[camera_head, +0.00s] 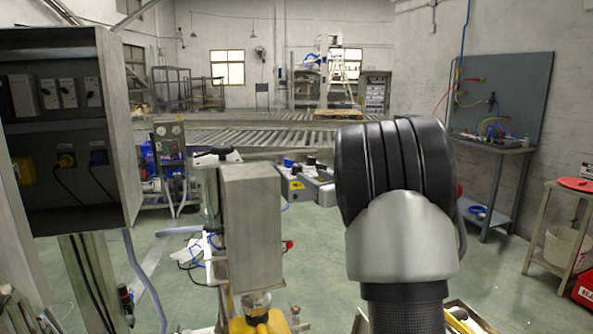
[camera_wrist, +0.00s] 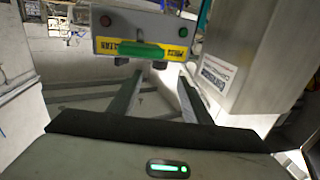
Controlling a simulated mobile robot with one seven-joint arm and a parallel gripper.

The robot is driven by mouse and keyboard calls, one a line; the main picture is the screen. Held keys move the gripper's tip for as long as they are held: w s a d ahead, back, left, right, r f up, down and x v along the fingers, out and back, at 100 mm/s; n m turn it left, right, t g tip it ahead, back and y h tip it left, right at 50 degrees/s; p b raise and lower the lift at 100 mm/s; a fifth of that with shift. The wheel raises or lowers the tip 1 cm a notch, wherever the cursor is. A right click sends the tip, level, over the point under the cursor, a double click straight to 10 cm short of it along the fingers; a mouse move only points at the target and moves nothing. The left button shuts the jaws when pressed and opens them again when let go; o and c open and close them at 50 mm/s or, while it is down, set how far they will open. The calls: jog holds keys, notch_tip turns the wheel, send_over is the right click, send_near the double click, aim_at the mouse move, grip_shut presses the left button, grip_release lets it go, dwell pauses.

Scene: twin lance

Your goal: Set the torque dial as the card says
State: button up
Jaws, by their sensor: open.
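In the wrist view my gripper (camera_wrist: 160,78) has its two fingers apart, with nothing between them. Beyond the fingertips is a grey box (camera_wrist: 115,27) with a yellow lettered label, a green bar, a red button and a green button. A metal housing (camera_wrist: 262,55) at the right carries a white printed label (camera_wrist: 214,76), too small to read. I cannot make out a torque dial or pick out the card in either view.
In the head view an upright grey metal box (camera_head: 251,225) stands left of my arm. An open electrical cabinet (camera_head: 118,130) is at the left. A side table (camera_head: 490,145) with a blue-grey panel stands at the right.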

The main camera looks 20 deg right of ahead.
aim_at(298, 169)
jog(key=w, duration=0.3)
jog(key=w+a, duration=0.1)
jog(key=w, duration=0.6)
jog(key=shift+w+a, duration=0.25)
jog(key=shift+a, duration=0.15)
jog(key=shift+b, duration=0.3)
jog(key=c, duration=1)
jog(key=m+h+b, duration=0.1)
jog(key=h+b, duration=0.1)
jog(key=b, duration=0.1)
jog(key=shift+f+m+h+b, duration=0.25)
jog(key=shift+m+h+b, duration=0.05)
jog(key=shift+m+h, duration=0.1)
jog(key=shift+c, duration=0.2)
jog(key=shift+r+m+h+b, duration=0.2)
jog(key=shift+m+h+b, duration=0.3)
jog(key=shift+h+b, duration=0.4)
jog(key=shift+r, duration=0.1)
jog(key=o, duration=1)
